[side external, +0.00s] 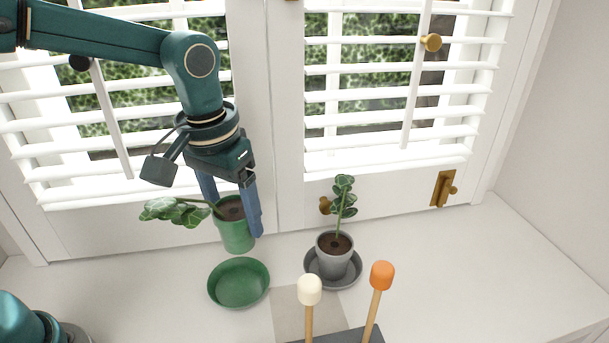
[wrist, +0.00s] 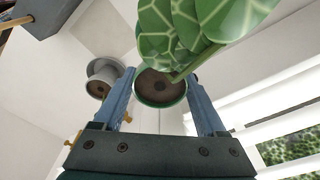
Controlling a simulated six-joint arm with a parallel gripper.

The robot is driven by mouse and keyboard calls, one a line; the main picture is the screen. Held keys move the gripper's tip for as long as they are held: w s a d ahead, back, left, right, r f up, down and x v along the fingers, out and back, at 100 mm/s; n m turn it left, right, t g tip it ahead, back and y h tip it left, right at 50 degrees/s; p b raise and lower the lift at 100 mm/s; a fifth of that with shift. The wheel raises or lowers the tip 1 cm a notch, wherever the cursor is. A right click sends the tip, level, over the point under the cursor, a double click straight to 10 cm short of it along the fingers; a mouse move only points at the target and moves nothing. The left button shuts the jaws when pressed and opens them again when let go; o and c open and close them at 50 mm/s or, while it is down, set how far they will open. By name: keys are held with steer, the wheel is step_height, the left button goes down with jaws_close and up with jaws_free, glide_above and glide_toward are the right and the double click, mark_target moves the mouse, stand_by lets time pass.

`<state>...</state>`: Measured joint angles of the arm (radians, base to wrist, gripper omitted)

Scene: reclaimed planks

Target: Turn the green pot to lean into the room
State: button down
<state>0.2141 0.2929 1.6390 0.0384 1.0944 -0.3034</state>
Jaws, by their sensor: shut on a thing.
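The green pot (side external: 236,234) holds dark soil and a plant with pale-veined leaves (side external: 172,211) that lean to the left in the side view. My gripper (side external: 232,215) is shut on the green pot, one blue finger on each side of it. The pot appears raised behind the green saucer (side external: 239,284), which is empty on the sill. In the wrist view the green pot (wrist: 160,88) sits between the two fingers (wrist: 160,100), and its leaves (wrist: 195,25) spread over the top of the picture. The far side of the pot is hidden.
A grey pot (side external: 334,262) with an upright plant stands on a grey saucer (side external: 346,283) to the right. Two sticks with a cream tip (side external: 309,290) and an orange tip (side external: 382,275) rise in front. White shutters (side external: 400,110) stand close behind. The sill's right side is clear.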

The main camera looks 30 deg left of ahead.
mark_target(231, 244)
steer(key=shift+n, duration=0.6)
steer(key=f, duration=0.1)
steer(key=s+f, duration=0.1)
steer(key=f, duration=0.3)
steer(key=shift+s+f, duration=0.1)
steer(key=shift+s, duration=0.15)
steer(key=shift+f, duration=1.55)
jaws_free()
steer(key=shift+t, duration=0.3)
steer(key=shift+s+a+r, duration=0.1)
steer(key=shift+a+r, duration=0.05)
steer(key=shift+r, duration=1.55)
steer(key=shift+a+r, duration=0.1)
steer(key=shift+r, duration=1.55)
steer(key=s+a+r+m+t, duration=0.1)
steer(key=s+a+r, duration=0.1)
steer(key=s, duration=0.3)
steer(key=s+a+r+m+t, duration=0.1)
steer(key=s+a+r+t, duration=0.1)
steer(key=s, duration=0.4)
steer(key=shift+s+a+r+t, duration=0.15)
steer(key=shift+a+r+t, duration=0.2)
steer(key=shift+a, duration=0.2)
